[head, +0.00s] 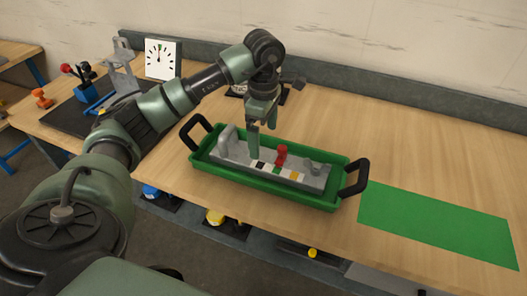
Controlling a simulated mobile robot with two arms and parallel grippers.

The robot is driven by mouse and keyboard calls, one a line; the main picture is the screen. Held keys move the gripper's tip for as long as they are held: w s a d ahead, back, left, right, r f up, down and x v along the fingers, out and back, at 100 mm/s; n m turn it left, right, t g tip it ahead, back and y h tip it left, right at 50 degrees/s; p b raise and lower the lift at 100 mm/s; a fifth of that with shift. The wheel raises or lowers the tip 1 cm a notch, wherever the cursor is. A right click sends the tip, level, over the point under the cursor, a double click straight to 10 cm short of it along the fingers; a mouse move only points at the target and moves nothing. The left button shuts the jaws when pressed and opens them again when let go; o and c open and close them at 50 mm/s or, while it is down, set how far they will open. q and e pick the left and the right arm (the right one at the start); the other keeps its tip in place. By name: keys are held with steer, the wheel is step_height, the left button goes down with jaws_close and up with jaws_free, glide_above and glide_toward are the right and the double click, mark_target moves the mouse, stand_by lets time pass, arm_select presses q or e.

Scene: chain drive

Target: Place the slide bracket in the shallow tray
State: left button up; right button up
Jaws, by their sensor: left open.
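The shallow tray (335,202) is green with black handles at both ends and stands on the wooden table. A long grey part (228,150), which looks like the slide bracket, lies inside it. It has an upright plate at its left end, a red knob and a row of black, white and orange squares. My left gripper (262,140) points down over the left half of this part, open. One finger hides some of the part, and I cannot tell if it touches. My right gripper is out of view.
A flat green rectangle (440,223) lies on the table to the right. A white dial card (162,59), a grey stand (122,68) and a dark mat (70,116) are at the far left. The table behind the tray to the right is clear.

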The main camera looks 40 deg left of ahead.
arm_select(q)
steer(key=shift+r, duration=2.1)
steer(key=shift+f, duration=0.1)
